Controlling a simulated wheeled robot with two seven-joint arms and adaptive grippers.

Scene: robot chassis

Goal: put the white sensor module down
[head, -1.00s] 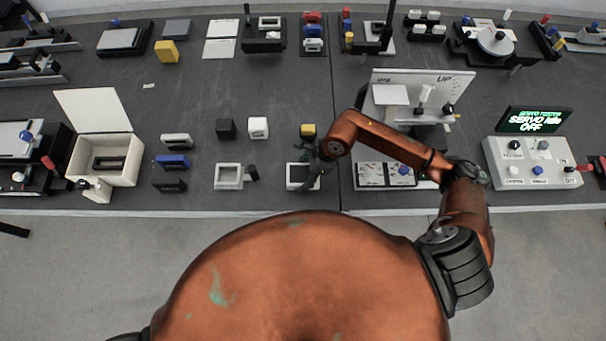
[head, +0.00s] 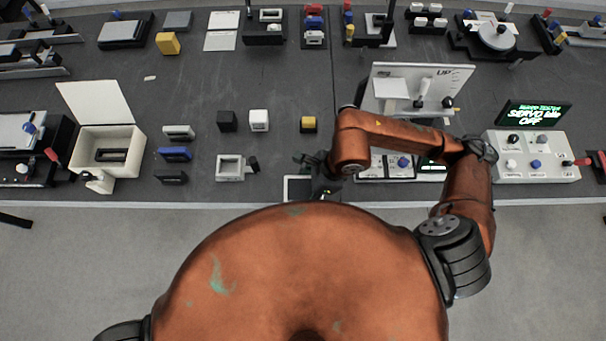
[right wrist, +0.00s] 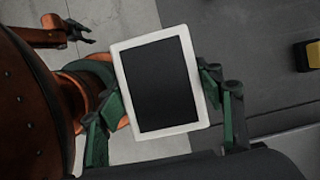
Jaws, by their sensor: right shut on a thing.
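The white sensor module, a flat white frame with a dark face, shows in the head view (head: 291,188) at the table's front edge, partly hidden by my body. It fills the middle of the right wrist view (right wrist: 160,82). My right gripper (right wrist: 161,92) is shut on it, with green-and-dark fingers at two opposite sides. Floor shows beside it on one side and dark tabletop on the other. In the head view my right gripper (head: 318,180) is partly hidden by its arm. My left gripper (right wrist: 83,32) shows small in the right wrist view, its fingers apart and empty.
A yellow-topped block (head: 308,124), a white block (head: 258,120) and a black block (head: 227,121) stand behind. An open white box (head: 130,165) and a control panel (head: 545,170) flank the area.

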